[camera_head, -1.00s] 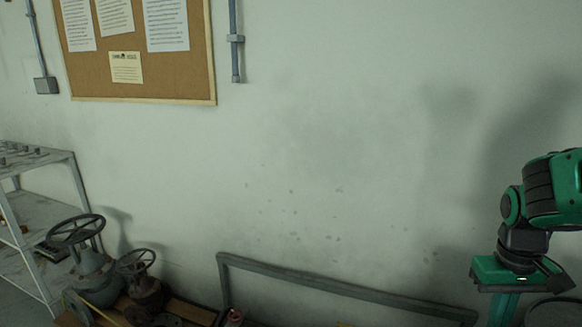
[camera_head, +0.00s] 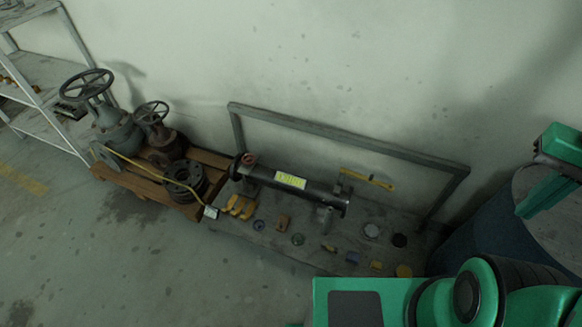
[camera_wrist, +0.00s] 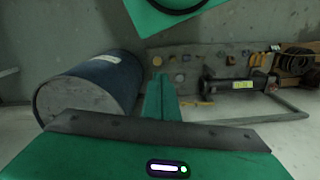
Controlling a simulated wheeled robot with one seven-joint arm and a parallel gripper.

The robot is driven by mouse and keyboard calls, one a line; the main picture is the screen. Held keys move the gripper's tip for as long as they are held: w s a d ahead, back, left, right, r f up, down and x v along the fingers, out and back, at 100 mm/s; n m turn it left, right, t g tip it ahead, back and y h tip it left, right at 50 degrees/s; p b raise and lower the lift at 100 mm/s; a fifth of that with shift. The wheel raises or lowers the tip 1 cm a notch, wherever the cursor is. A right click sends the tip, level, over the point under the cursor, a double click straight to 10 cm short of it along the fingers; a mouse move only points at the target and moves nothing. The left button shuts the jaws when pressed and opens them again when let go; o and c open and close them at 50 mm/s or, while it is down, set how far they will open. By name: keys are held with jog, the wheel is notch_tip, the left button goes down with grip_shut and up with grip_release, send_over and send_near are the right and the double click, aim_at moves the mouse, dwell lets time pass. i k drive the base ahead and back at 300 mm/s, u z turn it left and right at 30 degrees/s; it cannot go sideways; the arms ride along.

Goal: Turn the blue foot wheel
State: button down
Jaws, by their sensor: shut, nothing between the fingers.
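No blue foot wheel stands out clearly. Two small bluish round pieces, one near the pipe's left end (camera_head: 259,225) and one nearer the front right (camera_head: 352,257), lie on a low grey board; whether either is the wheel I cannot tell. A dark pipe (camera_head: 318,195) with a yellow label rests on the board and has a small reddish wheel (camera_head: 249,159) at its left end. My gripper (camera_wrist: 160,76) is shut and empty in the wrist view, apart from the pipe and the small pieces.
Two old valves with handwheels, a grey one (camera_head: 117,130) and a brown one (camera_head: 163,143), stand on a wooden pallet (camera_head: 140,183). A grey rail frame (camera_head: 350,137) stands behind the pipe. A blue drum (camera_wrist: 95,85) is close to my gripper.

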aim_at(259, 227)
jog(key=z, duration=1.7)
jog(key=k, duration=0.75)
jog(key=u, duration=2.2)
jog(key=i, duration=1)
